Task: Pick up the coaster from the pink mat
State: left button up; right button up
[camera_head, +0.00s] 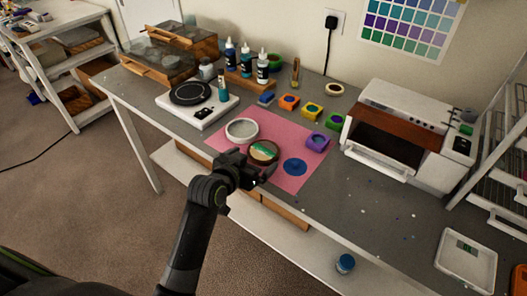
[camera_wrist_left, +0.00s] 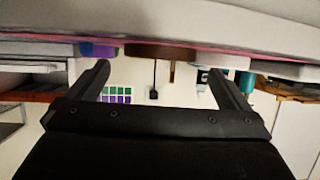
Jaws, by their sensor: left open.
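The coaster (camera_head: 264,151) is a round brown disc with a green and pale band across its top. It lies on the pink mat (camera_head: 290,135) on the grey workbench. In the left wrist view, which looks upside down, the coaster (camera_wrist_left: 160,53) is a brown edge-on shape between the finger lines. My left gripper (camera_head: 250,169) is at the near side of the coaster, low by the mat's front edge. Its fingers (camera_wrist_left: 159,72) are spread, with nothing held between them. The gripper hides part of the mat. My right gripper is not in view.
A white round dish (camera_head: 242,130) sits just left of the coaster, a purple mould (camera_head: 317,142) and a blue disc (camera_head: 295,167) to its right. A turntable scale (camera_head: 193,95), bottles (camera_head: 262,69) and a printer-like machine (camera_head: 409,135) stand farther out. The bench's front right is mostly clear.

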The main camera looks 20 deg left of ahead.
aim_at(262, 152)
pick_arm(q)
jog(key=shift+p+x, duration=0.4)
jog(key=shift+x, duration=1.9)
jog(key=shift+r, duration=0.1)
jog(key=c, duration=0.8)
